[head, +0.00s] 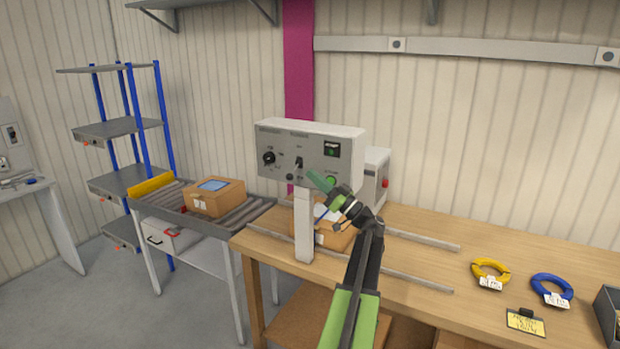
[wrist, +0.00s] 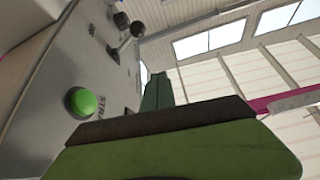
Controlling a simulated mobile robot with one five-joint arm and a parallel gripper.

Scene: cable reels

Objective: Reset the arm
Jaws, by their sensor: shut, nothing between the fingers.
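My gripper (head: 321,182) is shut and empty at the end of my raised green and black arm. It is in front of the lower part of a grey control panel (head: 275,143), close to a green button (head: 331,181); I cannot tell whether it touches. In the wrist view the shut fingers (wrist: 157,92) point up past the panel (wrist: 50,80), with the green button (wrist: 81,102) to their left. The panel also carries black knobs and a small dark display. A cardboard box (head: 335,236) sits on the table behind my arm, partly hidden.
A wooden table (head: 415,270) holds two metal rails, a yellow cable reel (head: 490,270), a blue cable reel (head: 552,290) and a yellow label (head: 525,322). A dark bin (head: 610,315) is at the right edge. Left are a roller conveyor (head: 240,213) with a box (head: 214,197) and blue-post shelves (head: 130,180).

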